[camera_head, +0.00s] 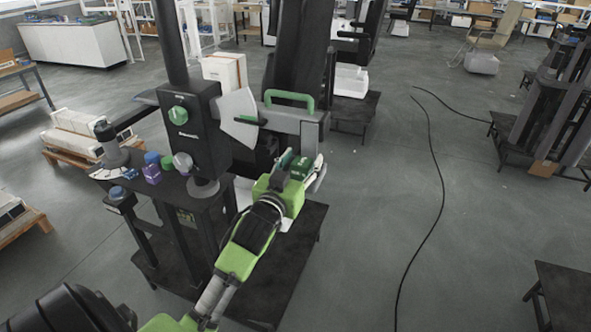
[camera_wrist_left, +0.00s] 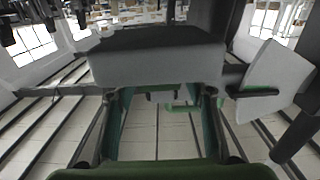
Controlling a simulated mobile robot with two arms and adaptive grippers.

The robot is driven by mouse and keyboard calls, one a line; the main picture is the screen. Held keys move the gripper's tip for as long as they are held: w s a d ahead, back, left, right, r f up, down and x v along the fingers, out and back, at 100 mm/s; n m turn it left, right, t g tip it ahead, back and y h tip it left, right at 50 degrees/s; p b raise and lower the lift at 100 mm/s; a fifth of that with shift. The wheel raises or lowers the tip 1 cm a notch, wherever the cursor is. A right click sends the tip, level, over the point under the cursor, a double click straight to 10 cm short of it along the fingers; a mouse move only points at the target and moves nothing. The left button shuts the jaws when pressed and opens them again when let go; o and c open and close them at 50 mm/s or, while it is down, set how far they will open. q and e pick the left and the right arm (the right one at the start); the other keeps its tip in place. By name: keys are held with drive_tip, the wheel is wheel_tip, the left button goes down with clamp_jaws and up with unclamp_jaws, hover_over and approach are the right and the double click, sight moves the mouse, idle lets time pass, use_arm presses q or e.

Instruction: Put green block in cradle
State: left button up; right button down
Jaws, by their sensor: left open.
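My left gripper (camera_head: 303,166) is at the grey housing (camera_head: 296,128) on the dark column, below its green handle (camera_head: 289,96). In the left wrist view its two fingers (camera_wrist_left: 162,100) are apart, with a grey body (camera_wrist_left: 155,65) close above and beyond them. A green bar (camera_wrist_left: 182,107) shows between the fingers, farther off. A small green piece (camera_head: 167,163) sits on the dark stand at left, among blue and purple pieces; I cannot tell whether it is the green block. I cannot make out the cradle for certain. My right gripper is not in view.
A black control box (camera_head: 192,127) with a green knob (camera_head: 178,115) stands left of the housing. A purple block (camera_head: 152,173) is on the stand (camera_head: 187,215). A black cable (camera_head: 438,180) lies across the open grey floor at right.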

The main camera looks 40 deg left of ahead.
use_arm(q)
drive_tip(key=b+v, duration=0.3)
drive_tip(key=v, duration=0.8)
wheel_tip(320, 180, down, 28)
drive_tip(key=w+d+m+g+h, duration=0.1)
drive_tip(key=d+g+h, duration=0.1)
drive_tip(key=g, duration=0.3)
drive_tip(key=s+d+f+m+g+h, duration=0.15)
drive_tip(key=s+f, duration=0.25)
drive_tip(key=f, duration=0.6)
drive_tip(key=s+d+f+g, duration=0.2)
drive_tip(key=s+d+f, duration=0.1)
drive_tip(key=f, duration=0.7)
drive_tip(key=s+d+f+m+g, duration=0.1)
drive_tip(key=s+d+f+g, duration=0.25)
drive_tip(key=s+f, duration=1.15)
drive_tip(key=s+f+m+g, duration=0.1)
drive_tip(key=s+f, duration=0.3)
drive_tip(key=s, duration=0.6)
drive_tip(key=s+d+f+g, duration=0.1)
drive_tip(key=s+f+g, duration=0.2)
drive_tip(key=s, duration=0.7)
drive_tip(key=shift+s+d+f+m+h, duration=0.2)
drive_tip(key=shift+s+f+m+h, duration=0.2)
drive_tip(key=shift+f, duration=0.4)
